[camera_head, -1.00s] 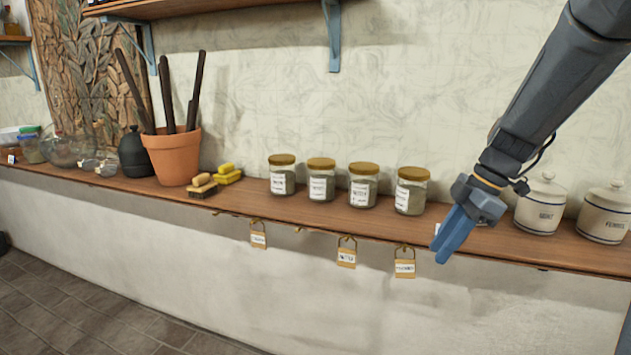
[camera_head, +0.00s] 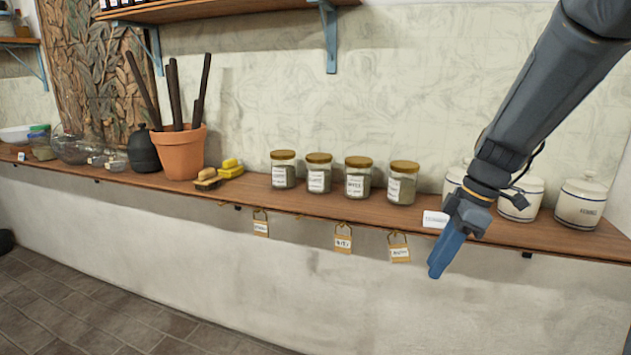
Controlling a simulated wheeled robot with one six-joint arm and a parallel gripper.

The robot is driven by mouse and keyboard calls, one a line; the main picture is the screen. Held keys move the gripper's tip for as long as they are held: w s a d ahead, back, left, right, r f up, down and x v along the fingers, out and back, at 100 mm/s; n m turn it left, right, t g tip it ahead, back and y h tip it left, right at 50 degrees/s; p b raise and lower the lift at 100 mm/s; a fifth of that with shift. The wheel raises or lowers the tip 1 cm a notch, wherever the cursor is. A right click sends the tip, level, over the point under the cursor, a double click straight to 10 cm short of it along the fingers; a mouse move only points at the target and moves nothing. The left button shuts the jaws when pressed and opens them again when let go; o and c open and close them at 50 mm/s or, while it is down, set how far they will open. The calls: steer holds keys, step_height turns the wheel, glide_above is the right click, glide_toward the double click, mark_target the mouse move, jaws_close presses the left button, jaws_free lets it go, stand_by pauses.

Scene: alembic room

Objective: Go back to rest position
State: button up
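My gripper (camera_head: 445,256) has blue fingers and points downward in front of the shelf edge, right of the hanging tags. Its fingers look close together from this angle, and I cannot tell whether they are open or shut. No held object shows. My arm reaches in from the upper right and hides part of the white canisters behind it.
A wooden shelf (camera_head: 330,206) runs along the wall.

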steer(key=s+a+f+m+h, duration=0.1)
steer(key=s+a+f+m, duration=0.2)
steer(key=s+m, duration=0.3)
steer(key=s+a+f+m+h, duration=0.2)
steer(key=s+a+f+m, duration=0.1)
steer(key=s+f+m, duration=0.2)
steer(key=s+m, duration=0.2)
steer(key=m, duration=0.1)
steer(key=shift+s+f+m+t+h, duration=0.2)
steer(key=shift+s+m+t+h, duration=0.1)
steer(key=shift+t, duration=0.1)
stand_by(0.5)
